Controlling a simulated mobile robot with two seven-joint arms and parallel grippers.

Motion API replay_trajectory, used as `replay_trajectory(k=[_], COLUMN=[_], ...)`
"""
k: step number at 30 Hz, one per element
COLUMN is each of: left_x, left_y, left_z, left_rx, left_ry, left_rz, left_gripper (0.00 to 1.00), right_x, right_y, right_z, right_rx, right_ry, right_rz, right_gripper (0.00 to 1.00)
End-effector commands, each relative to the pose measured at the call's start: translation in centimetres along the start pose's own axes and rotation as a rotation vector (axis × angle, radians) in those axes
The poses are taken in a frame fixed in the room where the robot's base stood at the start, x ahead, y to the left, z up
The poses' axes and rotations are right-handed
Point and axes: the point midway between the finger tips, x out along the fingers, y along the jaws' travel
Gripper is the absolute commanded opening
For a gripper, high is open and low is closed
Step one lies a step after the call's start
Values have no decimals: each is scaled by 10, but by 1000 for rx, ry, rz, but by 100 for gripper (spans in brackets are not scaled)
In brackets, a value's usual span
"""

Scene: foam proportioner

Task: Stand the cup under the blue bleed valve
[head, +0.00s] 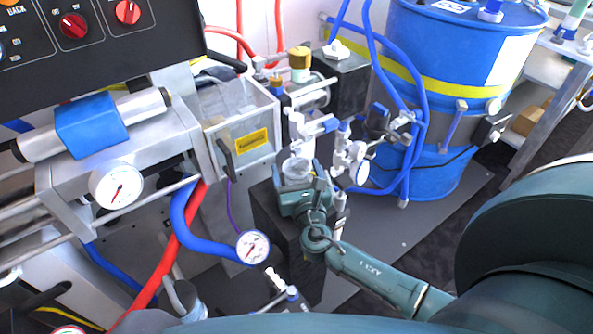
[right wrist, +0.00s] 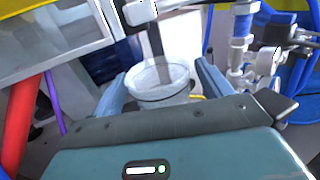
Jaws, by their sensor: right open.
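A clear cup (head: 297,170) is below a white valve with a blue handle (head: 326,124), which looks like the blue bleed valve. The cup appears upright; whether it is exactly under the outlet I cannot tell. My right gripper (head: 301,182) is open around the cup. In the right wrist view the cup (right wrist: 158,84) sits between the two spread fingers (right wrist: 161,72), with a white fitting (right wrist: 140,12) just above and behind it. The palm hides the cup's base and what supports it. My left gripper is not in view.
A black block (head: 268,222) is beside and below the gripper. A clear box with a yellow label (head: 246,141) is to the left, and a gauge (head: 253,247) is at lower left. White pipework with a gauge (head: 357,165) and a blue drum (head: 440,90) are to the right.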

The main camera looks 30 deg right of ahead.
Motion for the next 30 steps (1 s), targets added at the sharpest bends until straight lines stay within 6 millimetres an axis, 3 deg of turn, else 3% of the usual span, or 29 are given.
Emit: replay_trajectory(k=[4,7,21,30], left_x=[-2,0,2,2], left_y=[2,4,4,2], left_z=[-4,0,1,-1], left_rx=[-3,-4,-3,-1], left_ry=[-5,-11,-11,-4], left_rz=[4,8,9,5], left_gripper=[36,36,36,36], right_x=[0,-14,-106,-121], right_y=[0,0,0,0], right_z=[6,2,2,3], right_rx=[0,-1,-1,1], right_ry=[0,2,2,0], right_rz=[0,2,1,0], right_gripper=[78,78,78,78])
